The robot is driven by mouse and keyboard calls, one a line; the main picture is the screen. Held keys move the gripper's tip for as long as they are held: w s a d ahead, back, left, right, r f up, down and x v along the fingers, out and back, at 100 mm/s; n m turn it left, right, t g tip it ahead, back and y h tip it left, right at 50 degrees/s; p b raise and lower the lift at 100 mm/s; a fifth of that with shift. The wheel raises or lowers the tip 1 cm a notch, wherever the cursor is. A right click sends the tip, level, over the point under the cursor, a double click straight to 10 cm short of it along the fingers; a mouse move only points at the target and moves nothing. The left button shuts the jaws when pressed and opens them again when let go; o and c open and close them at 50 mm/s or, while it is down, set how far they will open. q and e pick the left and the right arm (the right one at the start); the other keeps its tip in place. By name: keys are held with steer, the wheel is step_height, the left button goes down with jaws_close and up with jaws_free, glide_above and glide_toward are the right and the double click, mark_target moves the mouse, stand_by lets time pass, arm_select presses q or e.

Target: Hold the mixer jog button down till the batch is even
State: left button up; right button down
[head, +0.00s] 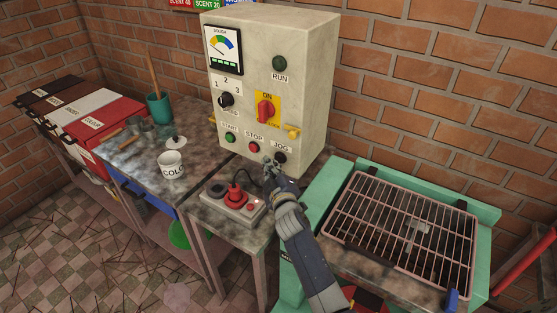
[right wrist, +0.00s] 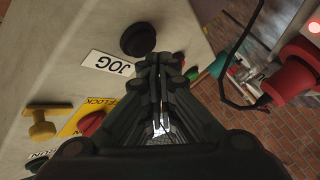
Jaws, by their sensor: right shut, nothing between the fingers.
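The cream control box (head: 255,110) stands against the brick wall. Its black JOG button (head: 280,158) is at the lower right of the front; it also shows in the right wrist view (right wrist: 138,39), beside its JOG label. My right gripper (head: 268,163) is shut and empty, with its tips just left of the button in the head view. In the right wrist view the fingertips (right wrist: 160,66) are close to the button; I cannot tell whether they touch it. The gauge (head: 222,48) has a coloured arc and green bars below. The RUN lamp (head: 279,63) looks dark. My left gripper is not in view.
A red switch (head: 265,109), a speed knob (head: 226,99) and START and STOP buttons share the panel. A pendant with a red knob (head: 233,195) lies on the bench below. A green-framed machine (head: 484,212) with a barred grate stands right.

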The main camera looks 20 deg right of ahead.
steer(key=shift+w+d, duration=0.15)
steer(key=shift+d, duration=0.05)
steer(key=shift+w+d, duration=0.35)
steer(key=shift+d, duration=0.1)
stand_by(3.2)
steer(key=shift+s+a, duration=0.1)
stand_by(0.9)
steer(key=shift+s+a, duration=0.5)
steer(key=shift+a, duration=0.15)
